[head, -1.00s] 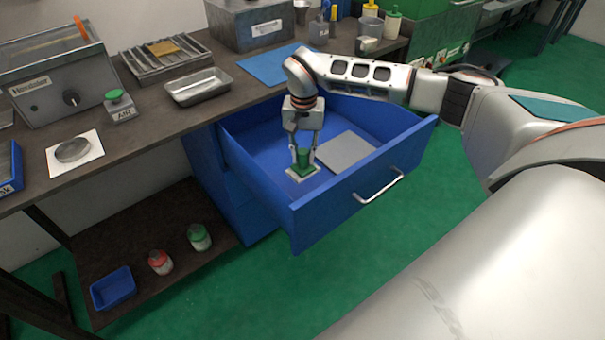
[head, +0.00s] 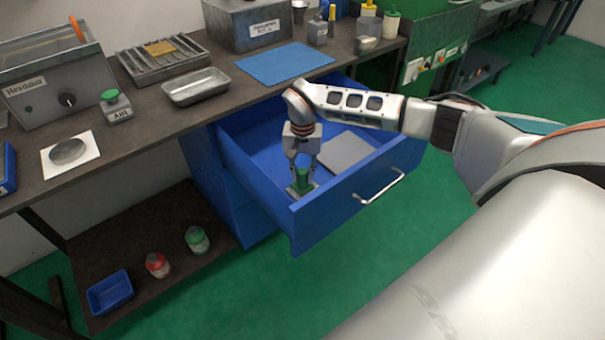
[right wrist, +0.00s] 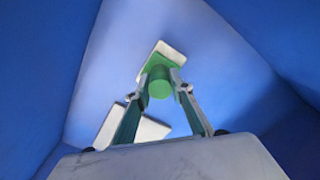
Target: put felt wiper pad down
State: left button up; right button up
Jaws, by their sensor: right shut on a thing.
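The felt wiper pad, with a green grip (head: 303,182) and a pale flat base, is inside the open blue drawer (head: 243,165), close to its left front corner. My right gripper (head: 302,175) points down into the drawer and is shut on the green grip. In the right wrist view the green grip (right wrist: 160,84) sits between the fingertips, with the pale base (right wrist: 172,54) beyond it. I cannot tell whether the base touches the drawer floor. My left gripper is not in view.
A grey flat plate (head: 346,151) lies in the drawer, right of the pad. The drawer's walls and front with its metal handle (head: 379,188) stand close around the gripper. A workbench (head: 140,135) with a tray and boxes is behind. The drawer floor's back left is clear.

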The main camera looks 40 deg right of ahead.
jog(key=o, duration=1)
jog(key=shift+f, duration=0.1)
jog(key=shift+r, duration=0.4)
notch_tip(320, 180, up, 10)
jog(key=shift+r+p, duration=0.2)
jog(key=shift+p, duration=0.65)
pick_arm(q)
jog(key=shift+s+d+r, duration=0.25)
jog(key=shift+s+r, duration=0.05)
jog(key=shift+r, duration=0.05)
pick_arm(e)
jog(key=shift+r, duration=0.6)
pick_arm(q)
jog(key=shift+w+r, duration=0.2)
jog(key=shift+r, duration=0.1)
